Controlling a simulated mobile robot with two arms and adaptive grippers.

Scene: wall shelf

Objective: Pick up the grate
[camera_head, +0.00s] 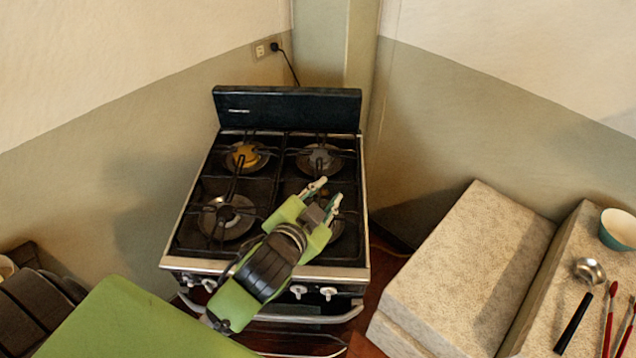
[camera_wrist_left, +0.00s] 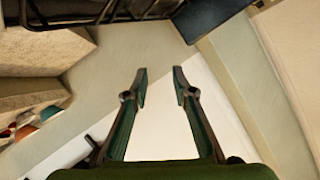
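The stove (camera_head: 190,215) has black grates over its burners, one on the left side (camera_head: 234,182) and one on the right side (camera_head: 340,152). My left gripper (camera_head: 327,191) is open and empty above the right half of the stove. Its arm hides part of the front right burner and grate. In the left wrist view the two fingers (camera_wrist_left: 160,82) are apart with nothing between them. Dark bars of the stove top (camera_wrist_left: 100,14) show at the top left of that view, away from the fingertips. My right gripper is not in view.
The stove's dark backguard (camera_head: 285,110) stands at the back against the corner. Pale stone-like blocks (camera_head: 470,260) stand at the right, with a ladle (camera_head: 588,271), a teal bowl (camera_head: 619,230) and red-handled utensils (camera_head: 609,315). Dark items (camera_head: 38,300) sit at the lower left.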

